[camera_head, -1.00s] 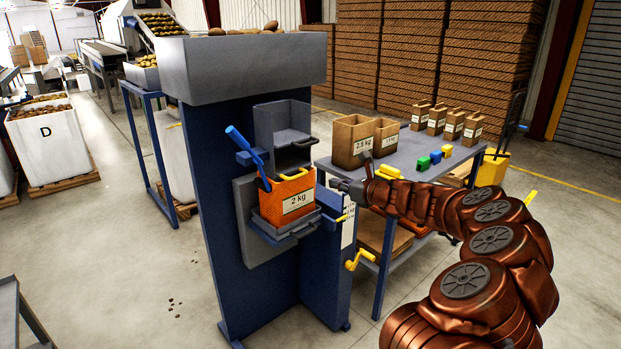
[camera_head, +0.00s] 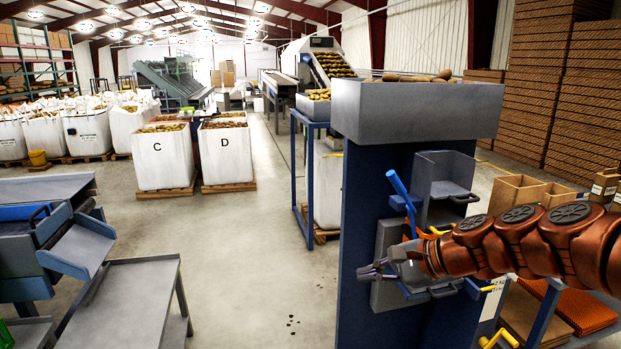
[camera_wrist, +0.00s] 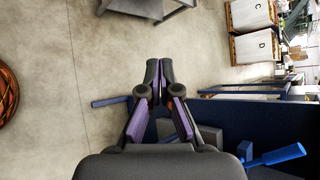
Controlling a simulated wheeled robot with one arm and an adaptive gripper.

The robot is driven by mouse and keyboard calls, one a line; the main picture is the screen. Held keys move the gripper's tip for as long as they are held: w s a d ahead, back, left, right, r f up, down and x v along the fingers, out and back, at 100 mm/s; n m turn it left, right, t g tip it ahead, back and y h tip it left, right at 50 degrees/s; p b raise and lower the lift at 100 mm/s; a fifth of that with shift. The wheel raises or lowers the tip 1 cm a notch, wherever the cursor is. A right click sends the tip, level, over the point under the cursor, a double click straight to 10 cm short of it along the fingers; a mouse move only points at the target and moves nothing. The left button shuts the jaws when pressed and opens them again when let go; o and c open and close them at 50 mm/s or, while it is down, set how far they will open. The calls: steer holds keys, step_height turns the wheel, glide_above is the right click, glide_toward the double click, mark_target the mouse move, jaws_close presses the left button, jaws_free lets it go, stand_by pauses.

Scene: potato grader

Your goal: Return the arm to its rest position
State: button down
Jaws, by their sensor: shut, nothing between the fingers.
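My arm reaches in from the right in the head view, and my gripper (camera_head: 376,271) is in front of the blue and grey weighing machine (camera_head: 366,210). In the wrist view my gripper (camera_wrist: 160,70) is shut, its fingertips together with nothing between them. Bare concrete floor shows beyond the fingertips. The machine's blue lever (camera_head: 400,188) stands upright behind my wrist; it also shows at the lower right of the wrist view (camera_wrist: 275,156). My wrist covers most of the orange bag (camera_head: 428,234) at the machine.
A grey table (camera_head: 120,290) and a blue-grey stand (camera_head: 85,245) are at the lower left. White bins C (camera_head: 163,165) and D (camera_head: 226,158) stand on pallets behind. Open cartons (camera_head: 518,190) are at the right.

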steer(key=s+a+f+n+g+h, duration=0.2)
steer(key=s+a+f+n+g, duration=0.15)
steer(key=s, duration=0.55)
steer(key=s+d+f+n+g+h, duration=0.2)
steer(key=s+d+f+n+h, duration=0.1)
steer(key=s, duration=0.9)
steer(key=s+d+f+n+g+h+p, duration=0.1)
steer(key=s+d+f+n+g+h, duration=0.1)
steer(key=s+d+f+n+h, duration=0.2)
steer(key=s+d+n, duration=0.3)
steer(key=s, duration=0.5)
steer(key=shift+h, duration=0.4)
steer(key=shift+s+f, duration=0.1)
